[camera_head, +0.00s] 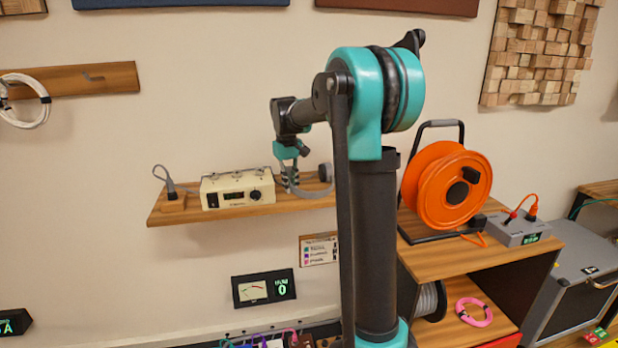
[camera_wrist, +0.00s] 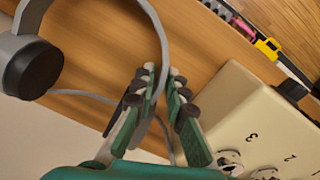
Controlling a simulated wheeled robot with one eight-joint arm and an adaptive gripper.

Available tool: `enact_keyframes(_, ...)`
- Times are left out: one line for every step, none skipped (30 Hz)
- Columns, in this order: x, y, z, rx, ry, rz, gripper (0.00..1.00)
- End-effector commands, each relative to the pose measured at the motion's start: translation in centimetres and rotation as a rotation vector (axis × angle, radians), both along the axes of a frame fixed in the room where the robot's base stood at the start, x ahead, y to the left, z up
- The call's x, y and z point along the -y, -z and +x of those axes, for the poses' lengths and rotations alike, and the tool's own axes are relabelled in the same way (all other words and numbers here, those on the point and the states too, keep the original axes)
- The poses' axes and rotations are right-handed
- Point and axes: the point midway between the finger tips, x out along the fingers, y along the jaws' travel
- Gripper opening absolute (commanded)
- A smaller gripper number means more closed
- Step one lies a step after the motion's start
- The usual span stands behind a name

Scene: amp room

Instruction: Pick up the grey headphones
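The grey headphones (camera_wrist: 158,22) show large in the wrist view, with a dark ear cup (camera_wrist: 32,68) at upper left and a thin curved band. In the head view, they are at the right part of the wooden wall shelf (camera_head: 228,212), with one ear cup (camera_head: 325,172) showing beside my arm. My gripper (camera_wrist: 162,72) has its fingers on either side of the band, close together; it is also in the head view (camera_head: 291,186). I cannot tell whether both fingers press on the band. The far end of the headphones is partly hidden by the fingers.
A cream control box (camera_head: 238,190) stands on the shelf, close to my gripper, and fills the right of the wrist view (camera_wrist: 245,115). An orange cable reel (camera_head: 432,190) stands on a cabinet at right.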

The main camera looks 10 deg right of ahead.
Motion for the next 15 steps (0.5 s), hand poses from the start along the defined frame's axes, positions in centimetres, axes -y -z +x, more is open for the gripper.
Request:
enact_keyframes(0.00, -0.01, 0.00, 0.000, 0.000, 0.000, 0.03)
enact_keyframes(0.00, -0.01, 0.00, 0.000, 0.000, 0.000, 0.00)
enact_keyframes(0.00, -0.01, 0.01, 0.000, 0.000, 0.000, 0.00)
enact_keyframes(0.00, -0.01, 0.01, 0.000, 0.000, 0.000, 0.00)
enact_keyframes(0.00, -0.01, 0.01, 0.000, 0.000, 0.000, 0.00)
enact_keyframes(0.00, -0.01, 0.00, 0.000, 0.000, 0.000, 0.00)
enact_keyframes(0.00, -0.01, 0.01, 0.000, 0.000, 0.000, 0.00)
enact_keyframes(0.00, -0.02, 0.01, 0.000, 0.000, 0.000, 0.00)
enact_keyframes(0.00, -0.02, 0.01, 0.000, 0.000, 0.000, 0.00)
enact_keyframes(0.00, -0.04, 0.00, 0.000, 0.000, 0.000, 0.00)
enact_keyframes(0.00, -0.04, 0.00, 0.000, 0.000, 0.000, 0.00)
enact_keyframes(0.01, -0.04, 0.00, 0.000, 0.000, 0.000, 0.00)
enact_keyframes(0.01, -0.04, 0.00, 0.000, 0.000, 0.000, 0.00)
enact_keyframes(0.01, -0.04, 0.00, 0.000, 0.000, 0.000, 0.00)
enact_keyframes(0.00, -0.04, 0.00, 0.000, 0.000, 0.000, 0.00)
